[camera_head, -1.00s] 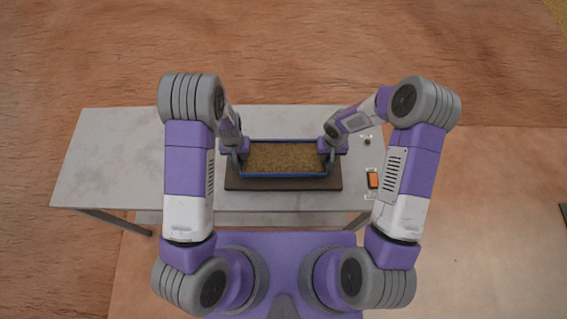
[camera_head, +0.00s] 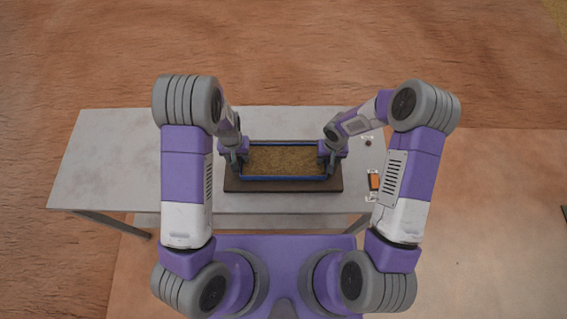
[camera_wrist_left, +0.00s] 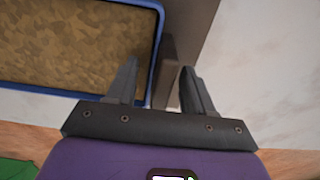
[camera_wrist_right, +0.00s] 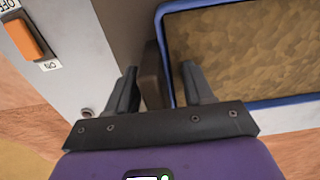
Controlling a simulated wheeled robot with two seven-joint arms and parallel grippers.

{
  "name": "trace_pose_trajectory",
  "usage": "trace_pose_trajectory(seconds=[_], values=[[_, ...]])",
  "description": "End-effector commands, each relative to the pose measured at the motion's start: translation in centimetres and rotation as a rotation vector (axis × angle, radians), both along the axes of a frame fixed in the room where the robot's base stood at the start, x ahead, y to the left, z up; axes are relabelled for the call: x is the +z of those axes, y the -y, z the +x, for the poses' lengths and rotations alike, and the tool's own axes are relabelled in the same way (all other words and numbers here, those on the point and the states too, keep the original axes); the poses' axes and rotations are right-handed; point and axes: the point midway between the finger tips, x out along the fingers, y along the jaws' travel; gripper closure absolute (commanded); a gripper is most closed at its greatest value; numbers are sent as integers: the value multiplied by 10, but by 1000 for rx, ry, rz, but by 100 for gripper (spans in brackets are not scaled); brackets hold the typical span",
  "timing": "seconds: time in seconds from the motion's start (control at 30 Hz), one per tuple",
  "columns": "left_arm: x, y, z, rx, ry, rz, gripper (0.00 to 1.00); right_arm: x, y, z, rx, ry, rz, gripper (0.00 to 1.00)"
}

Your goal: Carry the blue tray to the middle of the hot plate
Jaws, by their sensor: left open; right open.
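The blue tray (camera_head: 284,179), filled with brown grainy material, is on or just over the dark hot plate (camera_head: 284,187). It looks centred left to right; its back edge hides the plate's far side. My left gripper (camera_head: 235,166) is at the tray's left end.
An orange switch (camera_head: 375,181) with ON and OFF labels is on the table's right side; it also shows in the right wrist view (camera_wrist_right: 24,38). A small dark knob (camera_head: 368,143) is behind it. The grey table (camera_head: 120,160) is clear on the left.

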Motion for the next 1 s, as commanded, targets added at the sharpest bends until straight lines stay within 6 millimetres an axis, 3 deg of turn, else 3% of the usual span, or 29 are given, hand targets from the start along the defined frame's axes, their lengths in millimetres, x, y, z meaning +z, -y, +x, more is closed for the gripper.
trace_pose_trajectory(seconds=[0.2,0.43,0.67,1.0], values=[[50,1,1,-2,6,-2,48,0,0,0,0,0,0,48],[88,1,0,-3,3,-1,48,0,0,0,0,0,0,48],[100,0,0,-1,0,0,48,6,0,1,0,3,0,48],[100,0,0,-2,-1,0,48,71,0,1,-1,7,0,48]])
